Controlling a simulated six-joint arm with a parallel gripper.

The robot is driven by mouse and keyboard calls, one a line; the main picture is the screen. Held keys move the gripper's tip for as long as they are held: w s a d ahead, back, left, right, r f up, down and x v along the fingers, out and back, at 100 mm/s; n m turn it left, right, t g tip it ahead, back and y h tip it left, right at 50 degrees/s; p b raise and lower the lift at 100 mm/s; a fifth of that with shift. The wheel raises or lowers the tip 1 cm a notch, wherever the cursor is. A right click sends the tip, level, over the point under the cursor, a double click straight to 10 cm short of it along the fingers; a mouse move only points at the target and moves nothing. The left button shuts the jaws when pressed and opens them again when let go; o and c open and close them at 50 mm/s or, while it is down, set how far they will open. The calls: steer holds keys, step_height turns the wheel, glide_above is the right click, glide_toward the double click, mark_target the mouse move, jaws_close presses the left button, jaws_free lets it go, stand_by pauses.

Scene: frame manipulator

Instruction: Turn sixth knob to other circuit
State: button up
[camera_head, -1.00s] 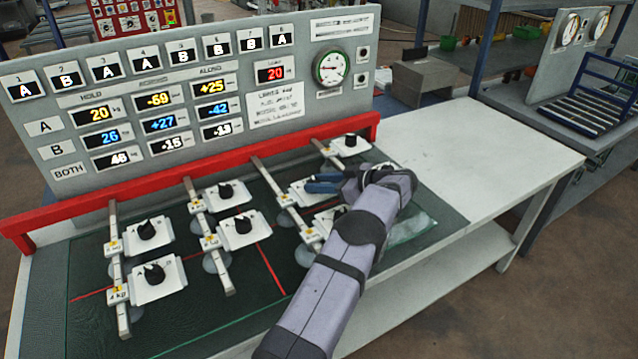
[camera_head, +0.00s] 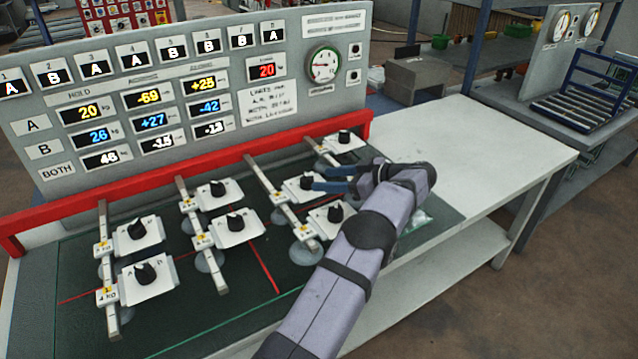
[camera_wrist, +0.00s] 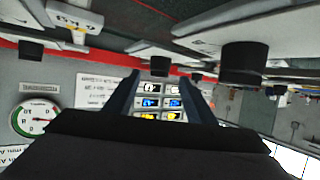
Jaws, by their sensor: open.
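Several black knobs sit on white plates along metal rails on the bench. In the head view, one knob (camera_head: 306,181) on the right-hand rail is just left of my gripper (camera_head: 318,179). I cannot read which plate is the sixth. On the panel, the sixth display (camera_head: 208,47) shows B. My gripper's blue fingers are apart and empty.
The grey display panel (camera_head: 200,145) with a round gauge (camera_head: 323,64) stands behind a red bar (camera_head: 150,190). More knobs (camera_head: 218,188) sit on rails to the left. The white benchtop (camera_head: 480,150) to the right is clear.

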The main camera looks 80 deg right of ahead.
steer(key=shift+v, duration=0.85)
